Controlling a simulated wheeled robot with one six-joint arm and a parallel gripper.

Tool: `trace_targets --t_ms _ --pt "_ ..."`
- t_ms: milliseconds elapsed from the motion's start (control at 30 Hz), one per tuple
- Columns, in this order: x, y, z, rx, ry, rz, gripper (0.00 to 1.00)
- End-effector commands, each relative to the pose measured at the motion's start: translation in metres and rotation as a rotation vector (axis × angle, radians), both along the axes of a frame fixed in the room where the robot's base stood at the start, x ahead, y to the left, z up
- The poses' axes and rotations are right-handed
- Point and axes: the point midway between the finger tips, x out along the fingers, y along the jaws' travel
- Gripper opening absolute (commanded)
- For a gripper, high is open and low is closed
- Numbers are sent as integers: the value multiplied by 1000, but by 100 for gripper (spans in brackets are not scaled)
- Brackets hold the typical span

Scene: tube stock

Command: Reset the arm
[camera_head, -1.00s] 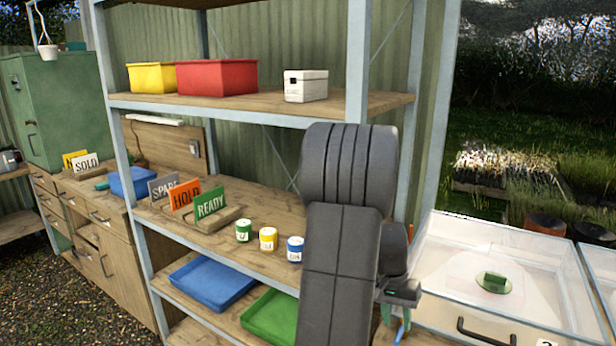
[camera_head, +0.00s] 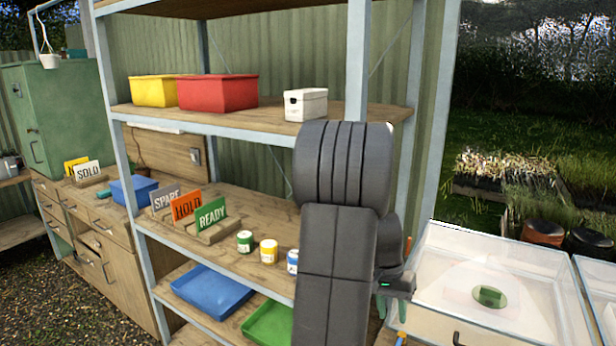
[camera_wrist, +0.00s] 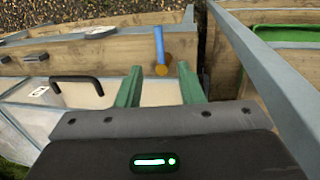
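My arm (camera_head: 338,240) stands folded in front of the shelving, large in the middle of the head view. My gripper (camera_head: 393,309) is at its right side, fingers down, beside the clear-lidded box. In the wrist view my gripper (camera_wrist: 160,90) has its two green fingers wide apart with nothing between them. A blue rod with an orange end (camera_wrist: 160,45) shows beyond the fingertips, apart from them.
The clear-lidded box (camera_head: 440,318) with a dark handle (camera_wrist: 78,88) is close to my gripper. The shelf (camera_head: 250,232) holds small cans, READY (camera_head: 211,215) and HOLD signs. Blue (camera_head: 212,288) and green trays lie below. A shelf post (camera_wrist: 262,70) runs close by on the right.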

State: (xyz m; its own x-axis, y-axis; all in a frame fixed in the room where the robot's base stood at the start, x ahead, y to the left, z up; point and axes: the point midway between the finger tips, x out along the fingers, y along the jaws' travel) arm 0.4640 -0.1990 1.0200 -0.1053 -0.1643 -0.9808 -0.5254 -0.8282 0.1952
Motion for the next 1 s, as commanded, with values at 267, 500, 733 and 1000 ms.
trace_targets --t_ms 267,500,733,1000 --pt "-5 -7 -46 0 1 0 34" --pt "-8 -13 -79 1 1 0 34" --pt "-13 -18 -100 1 1 26 34" --pt "-16 -25 -98 0 0 180 34"
